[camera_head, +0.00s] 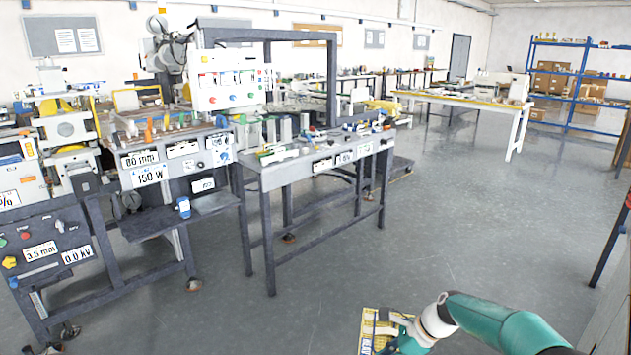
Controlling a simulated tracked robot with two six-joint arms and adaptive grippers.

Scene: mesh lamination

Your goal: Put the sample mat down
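My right arm comes in from the lower right, with its gripper (397,325) near the bottom edge. The gripper appears shut on the edge of a yellow sheet with a pale printed pattern, which looks like the sample mat (368,335). The mat is out over the floor, and its lower part is cut off by the picture's edge. My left gripper is not in view.
A dark-framed workbench (278,178) with small parts stands in the middle, beside machines with labelled panels (148,175) at left. A yellow-topped table (462,98) and blue shelves (578,85) with boxes stand farther back. The grey floor (440,230) between is clear.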

